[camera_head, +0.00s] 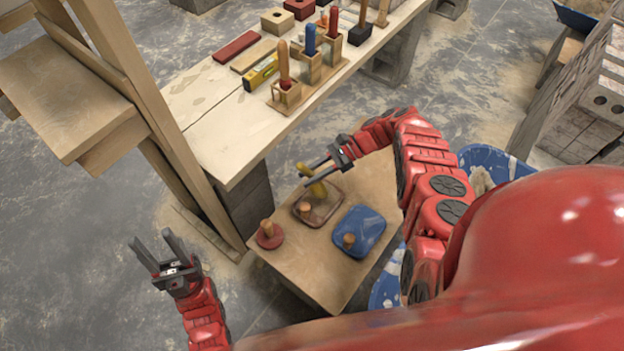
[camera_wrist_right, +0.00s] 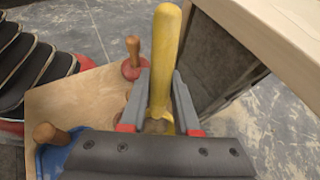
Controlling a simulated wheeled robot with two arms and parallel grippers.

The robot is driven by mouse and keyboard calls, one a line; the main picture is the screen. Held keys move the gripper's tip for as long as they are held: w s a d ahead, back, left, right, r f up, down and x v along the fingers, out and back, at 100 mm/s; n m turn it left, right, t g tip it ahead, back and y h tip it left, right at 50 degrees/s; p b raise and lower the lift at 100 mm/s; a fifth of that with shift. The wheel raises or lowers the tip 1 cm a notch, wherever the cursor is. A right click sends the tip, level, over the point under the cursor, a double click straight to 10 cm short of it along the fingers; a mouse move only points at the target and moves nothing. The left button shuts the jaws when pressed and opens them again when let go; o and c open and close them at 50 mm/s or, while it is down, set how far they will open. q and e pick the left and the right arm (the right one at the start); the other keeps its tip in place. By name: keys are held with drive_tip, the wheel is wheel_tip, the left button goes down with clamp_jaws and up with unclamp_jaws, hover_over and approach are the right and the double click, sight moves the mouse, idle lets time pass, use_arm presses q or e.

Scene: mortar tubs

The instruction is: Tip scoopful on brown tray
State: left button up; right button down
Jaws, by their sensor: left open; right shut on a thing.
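The brown tray (camera_head: 327,216) with a wooden knob lies on a low wooden board, between a red disc (camera_head: 270,241) and a blue tray (camera_head: 366,226), which also have wooden knobs. My right gripper (camera_head: 304,174) is shut on the yellow handle of a scoop (camera_head: 318,188), above the far side of the brown tray. In the right wrist view the yellow handle (camera_wrist_right: 166,60) stands up between the fingers; the scoop's bowl and any load are hidden. My left gripper (camera_head: 153,241) is open and empty over the floor at the left.
A workbench (camera_head: 215,120) stands behind the board, holding wooden-handled tools in holders, a yellow level (camera_head: 261,73) and bricks. A blue tub (camera_head: 490,160) with greyish material is at the right, partly hidden by my arm. Concrete blocks (camera_head: 600,100) stand at the far right.

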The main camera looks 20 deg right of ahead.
drive_tip(key=shift+r+p, duration=0.6)
drive_tip(key=shift+r, duration=0.1)
drive_tip(key=shift+f, duration=0.1)
idle(0.4)
